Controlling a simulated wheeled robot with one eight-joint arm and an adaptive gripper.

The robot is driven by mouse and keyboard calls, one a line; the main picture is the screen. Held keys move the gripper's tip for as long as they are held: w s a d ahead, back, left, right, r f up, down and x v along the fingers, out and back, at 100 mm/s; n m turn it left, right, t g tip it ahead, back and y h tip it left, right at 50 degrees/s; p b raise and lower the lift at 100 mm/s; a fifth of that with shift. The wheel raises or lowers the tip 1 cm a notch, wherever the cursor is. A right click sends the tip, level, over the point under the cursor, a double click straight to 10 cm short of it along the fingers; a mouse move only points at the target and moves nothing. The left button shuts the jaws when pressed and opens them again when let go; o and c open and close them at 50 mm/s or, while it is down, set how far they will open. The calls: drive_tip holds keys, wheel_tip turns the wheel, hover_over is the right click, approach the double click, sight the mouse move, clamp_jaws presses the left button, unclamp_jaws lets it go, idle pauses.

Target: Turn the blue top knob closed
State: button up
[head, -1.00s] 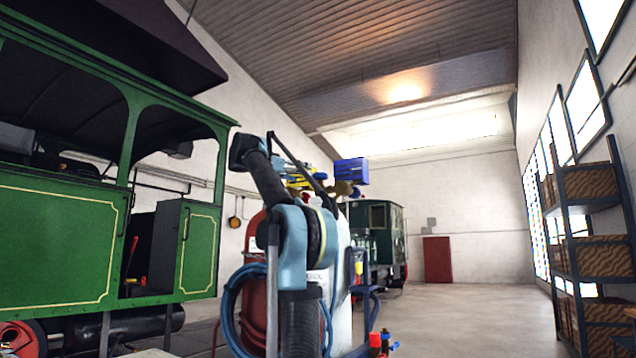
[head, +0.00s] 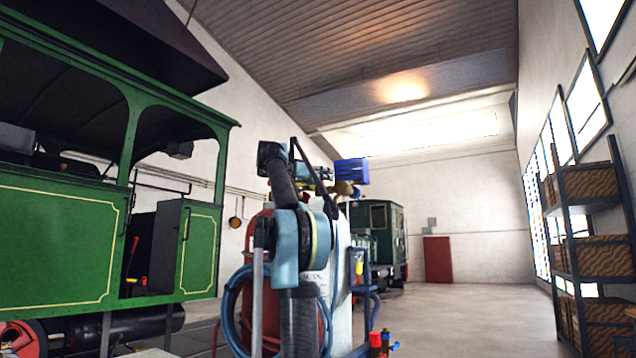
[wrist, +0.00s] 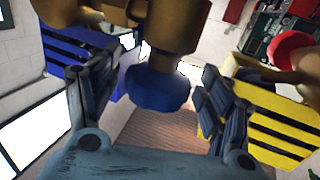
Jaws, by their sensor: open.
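The blue knob (wrist: 158,90) is below a brass valve body (wrist: 170,25) in the wrist view, which looks turned over, with the ceiling low in the picture. My gripper (wrist: 150,95) is open, with one dark finger on each side of the knob. A gap shows on both sides, so the fingers do not look closed on it. In the head view my gripper (head: 318,174) is at the top of the gas cylinders, and my arm hides the knob there.
A blue slatted block (wrist: 75,60) and a yellow slatted block (wrist: 265,125) flank the fingers. A red knob (wrist: 292,50) is at right. The red cylinder (head: 258,290) and white cylinder (head: 340,270) stand below my arm. A green tram (head: 60,240) is left, shelves (head: 590,250) right.

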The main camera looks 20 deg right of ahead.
drive_tip(key=c, duration=1.1)
drive_tip(key=shift+g, duration=0.3)
drive_tip(key=shift+w+m+g+h, duration=0.1)
drive_tip(key=shift+m+g+h, duration=0.2)
drive_tip(key=shift+m+g, duration=0.45)
drive_tip(key=shift+r+m+g, duration=0.1)
drive_tip(key=shift+m+g, duration=1.25)
drive_tip(key=shift+g, duration=0.9)
drive_tip(key=shift+m+g, duration=0.3)
drive_tip(key=shift+g, duration=0.1)
drive_tip(key=o, duration=1.1)
